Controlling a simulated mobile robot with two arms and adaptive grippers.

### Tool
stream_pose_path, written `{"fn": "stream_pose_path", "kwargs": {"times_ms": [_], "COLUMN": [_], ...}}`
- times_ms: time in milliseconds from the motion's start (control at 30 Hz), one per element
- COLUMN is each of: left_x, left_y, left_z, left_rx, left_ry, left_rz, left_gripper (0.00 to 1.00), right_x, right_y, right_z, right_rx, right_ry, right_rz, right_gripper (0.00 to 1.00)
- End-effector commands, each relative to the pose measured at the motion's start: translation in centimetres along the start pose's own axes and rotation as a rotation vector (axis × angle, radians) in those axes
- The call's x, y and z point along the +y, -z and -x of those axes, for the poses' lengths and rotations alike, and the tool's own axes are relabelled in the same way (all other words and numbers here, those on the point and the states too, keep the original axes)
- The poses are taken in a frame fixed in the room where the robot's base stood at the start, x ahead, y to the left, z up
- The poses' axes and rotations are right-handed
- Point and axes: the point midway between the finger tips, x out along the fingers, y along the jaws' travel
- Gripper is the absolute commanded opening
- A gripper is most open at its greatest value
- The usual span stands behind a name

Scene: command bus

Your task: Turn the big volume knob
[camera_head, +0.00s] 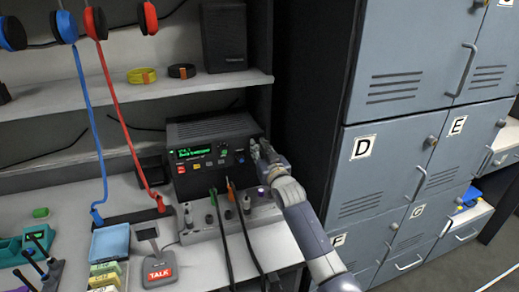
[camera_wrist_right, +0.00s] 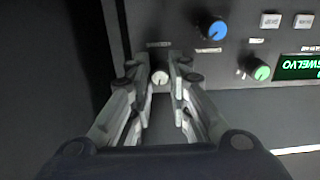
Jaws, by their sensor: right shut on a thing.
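The black radio (camera_head: 212,148) with a lit green display stands on the desk below the shelf. My right gripper (camera_head: 262,152) is at the right end of its front panel. In the right wrist view, my right gripper (camera_wrist_right: 159,66) has its fingers on both sides of a pale round knob (camera_wrist_right: 159,78) with a pointer mark and is shut on it. That knob is hidden behind the gripper in the head view. I cannot read which label marks volume. My left gripper is not in view.
A grey switch panel (camera_head: 215,217) with cables stands in front of the radio. Grey lockers (camera_head: 382,146) rise close to the right of my arm. A talk button stand (camera_head: 159,270) and blue and red handset cords are to the left.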

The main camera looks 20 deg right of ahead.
Motion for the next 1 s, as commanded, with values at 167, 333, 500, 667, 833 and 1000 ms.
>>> {"fn": "stream_pose_path", "kwargs": {"times_ms": [167, 333, 500, 667, 833, 1000], "left_x": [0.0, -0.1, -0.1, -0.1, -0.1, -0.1], "left_y": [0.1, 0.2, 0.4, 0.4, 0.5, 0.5], "left_z": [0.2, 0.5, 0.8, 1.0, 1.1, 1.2], "left_rx": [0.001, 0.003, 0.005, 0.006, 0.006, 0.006], "left_ry": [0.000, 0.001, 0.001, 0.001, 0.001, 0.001], "left_rz": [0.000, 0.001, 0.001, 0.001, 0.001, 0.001], "left_gripper": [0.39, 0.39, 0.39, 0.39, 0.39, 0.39], "right_x": [0.0, 0.0, 0.0, 0.1, 0.1, 0.1], "right_y": [0.0, 0.0, 0.0, -0.1, -0.1, -0.1], "right_z": [0.0, 0.0, 0.0, 0.0, 0.0, 0.0], "right_rx": [-0.002, -0.001, -0.002, -0.002, -0.002, -0.002], "right_ry": [0.000, 0.001, 0.001, 0.001, 0.001, 0.001], "right_rz": [0.057, 0.164, 0.311, 0.455, 0.594, 0.707], "right_gripper": [0.00, 0.00, 0.00, 0.00, 0.00, 0.00]}}
